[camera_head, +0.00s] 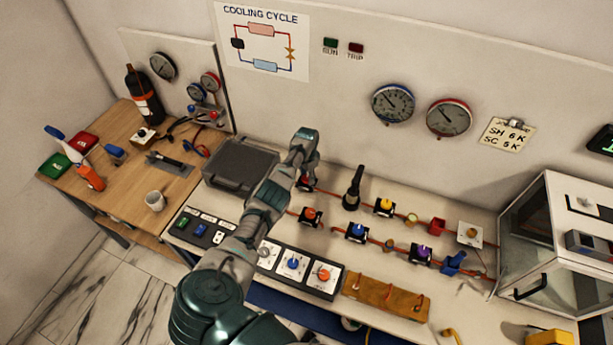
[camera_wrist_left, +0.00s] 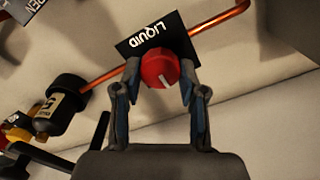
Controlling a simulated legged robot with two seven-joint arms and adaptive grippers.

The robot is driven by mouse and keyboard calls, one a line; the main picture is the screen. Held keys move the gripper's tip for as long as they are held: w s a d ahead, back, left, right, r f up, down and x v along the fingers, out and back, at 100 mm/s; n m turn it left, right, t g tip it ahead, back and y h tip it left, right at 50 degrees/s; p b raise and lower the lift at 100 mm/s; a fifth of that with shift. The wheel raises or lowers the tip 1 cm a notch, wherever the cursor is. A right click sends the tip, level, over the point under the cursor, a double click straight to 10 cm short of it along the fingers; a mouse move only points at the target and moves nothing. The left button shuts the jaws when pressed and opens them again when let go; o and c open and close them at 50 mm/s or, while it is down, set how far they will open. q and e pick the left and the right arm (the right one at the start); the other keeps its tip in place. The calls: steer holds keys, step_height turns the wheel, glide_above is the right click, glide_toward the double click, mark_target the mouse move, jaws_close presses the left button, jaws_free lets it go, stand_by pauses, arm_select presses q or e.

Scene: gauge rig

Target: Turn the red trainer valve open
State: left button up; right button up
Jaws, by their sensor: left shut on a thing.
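A red valve knob (camera_wrist_left: 158,70) with a white pointer line sits in front of a black plate marked LIQUID (camera_wrist_left: 138,42), on a copper pipe. My left gripper (camera_wrist_left: 160,94) has one finger on each side of this knob and is shut on it. In the head view my left gripper (camera_head: 304,158) reaches down over the red valve (camera_head: 306,186) at the back of the bench and hides part of it. My right gripper is not in view.
A red-orange knob (camera_head: 310,214) stands just in front, with yellow (camera_head: 385,205), blue (camera_head: 356,231) and purple (camera_head: 421,252) knobs to the right. A black upright part (camera_head: 353,190) stands close by. A grey case (camera_head: 240,163) lies left of my arm.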

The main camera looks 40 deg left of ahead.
mark_target(306, 177)
arm_select(q)
steer(key=shift+w+r+n, duration=0.1)
steer(key=shift+w+n, duration=0.1)
steer(key=shift+n, duration=0.3)
steer(key=shift+s+a, duration=0.1)
steer(key=shift+a, duration=0.05)
steer(key=o, duration=1.1)
steer(key=shift+c, duration=0.2)
steer(key=shift+o, duration=0.4)
steer(key=shift+s, duration=0.2)
steer(key=shift+w+r, duration=0.15)
steer(key=shift+r, duration=0.35)
step_height(306, 177, up, 11)
steer(key=shift+a+f, duration=0.1)
steer(key=shift+f, duration=0.1)
